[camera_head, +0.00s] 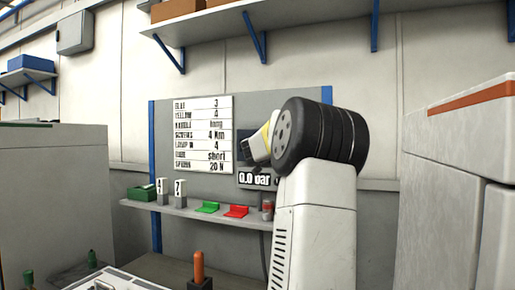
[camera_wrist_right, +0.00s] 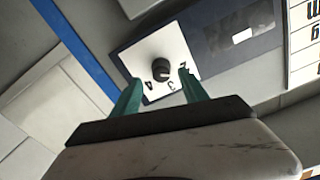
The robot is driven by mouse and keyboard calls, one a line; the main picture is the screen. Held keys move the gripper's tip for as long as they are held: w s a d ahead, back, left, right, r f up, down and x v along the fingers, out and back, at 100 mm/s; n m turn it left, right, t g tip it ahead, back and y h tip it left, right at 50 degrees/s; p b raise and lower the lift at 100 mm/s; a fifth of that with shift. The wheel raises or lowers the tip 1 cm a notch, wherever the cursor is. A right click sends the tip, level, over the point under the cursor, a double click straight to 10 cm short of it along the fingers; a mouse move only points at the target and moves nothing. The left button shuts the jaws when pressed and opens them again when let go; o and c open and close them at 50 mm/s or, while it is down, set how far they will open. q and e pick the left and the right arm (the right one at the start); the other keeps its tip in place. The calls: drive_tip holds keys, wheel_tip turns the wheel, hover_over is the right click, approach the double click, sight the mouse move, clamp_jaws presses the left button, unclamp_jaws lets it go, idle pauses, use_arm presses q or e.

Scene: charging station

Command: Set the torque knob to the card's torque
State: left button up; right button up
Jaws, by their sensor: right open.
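The white card (camera_head: 203,134) hangs on the grey back panel in the head view. Its screws row appears to read 4 Nm. In the right wrist view the dark round torque knob (camera_wrist_right: 161,68) sits on a white dial plate (camera_wrist_right: 146,57). Numerals that look like 4, 3 and 2 show on the plate; the knob's pointer is too small to read. My right gripper (camera_wrist_right: 160,77) is open, its green fingers on either side of the knob's near side, with nothing visible held. In the head view my right arm hides the knob. My left gripper is not in view.
A display (camera_head: 257,179) reads 0.0 bar below the card's right. The shelf (camera_head: 190,209) holds a green bin (camera_head: 141,193), a green piece (camera_head: 207,207) and a red piece (camera_head: 236,211). An orange-handled tool (camera_head: 198,267) stands in front. A white cabinet (camera_head: 455,180) bounds the right.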

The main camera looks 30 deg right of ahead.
drive_tip(key=shift+x, duration=2.25)
drive_tip(key=shift+a, duration=0.1)
clamp_jaws()
